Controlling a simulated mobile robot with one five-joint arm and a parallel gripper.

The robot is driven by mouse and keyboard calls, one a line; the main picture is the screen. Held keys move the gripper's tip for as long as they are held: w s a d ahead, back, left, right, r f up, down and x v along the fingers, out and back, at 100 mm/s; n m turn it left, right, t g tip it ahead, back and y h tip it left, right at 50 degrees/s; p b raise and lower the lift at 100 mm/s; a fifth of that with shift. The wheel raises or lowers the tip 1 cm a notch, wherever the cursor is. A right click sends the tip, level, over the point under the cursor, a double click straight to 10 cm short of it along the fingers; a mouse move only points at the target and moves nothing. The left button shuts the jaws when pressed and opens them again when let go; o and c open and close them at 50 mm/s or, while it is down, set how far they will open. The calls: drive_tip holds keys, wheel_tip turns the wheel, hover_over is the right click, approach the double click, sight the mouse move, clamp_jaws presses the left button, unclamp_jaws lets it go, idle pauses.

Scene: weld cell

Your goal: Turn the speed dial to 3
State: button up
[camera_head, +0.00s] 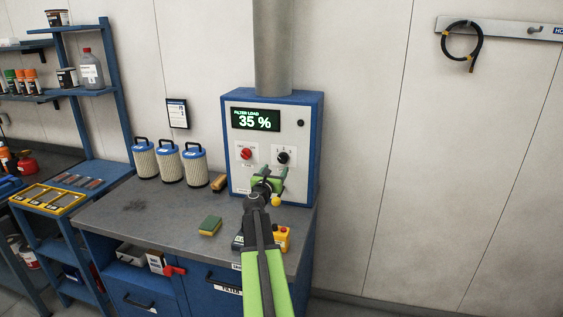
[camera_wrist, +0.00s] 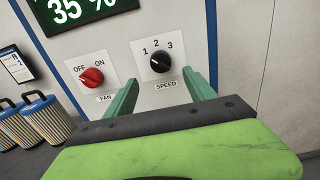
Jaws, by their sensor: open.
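The black speed dial (camera_wrist: 160,60) is on the front of a white and blue cabinet (camera_wrist: 217,20), with the marks 1, 2 and 3 above it and a SPEED label below. It also shows in the head view (camera_head: 282,157). Its pointer is too small to read with certainty. My gripper (camera_wrist: 161,77) is open, with its green fingers pointing at the panel just below the dial, one on each side of the SPEED label. Nothing is between the fingers. In the head view my gripper (camera_head: 268,181) is in front of the panel, below the dial.
A red fan knob (camera_wrist: 92,77) marked OFF and ON is left of the dial. The display (camera_head: 255,120) reads FILTER LOAD 35 %. Several filter cartridges (camera_head: 168,162) stand left of the cabinet.

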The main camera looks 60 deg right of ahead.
sight(281, 160)
drive_tip(key=x, duration=0.9)
drive_tip(key=shift+d, duration=0.15)
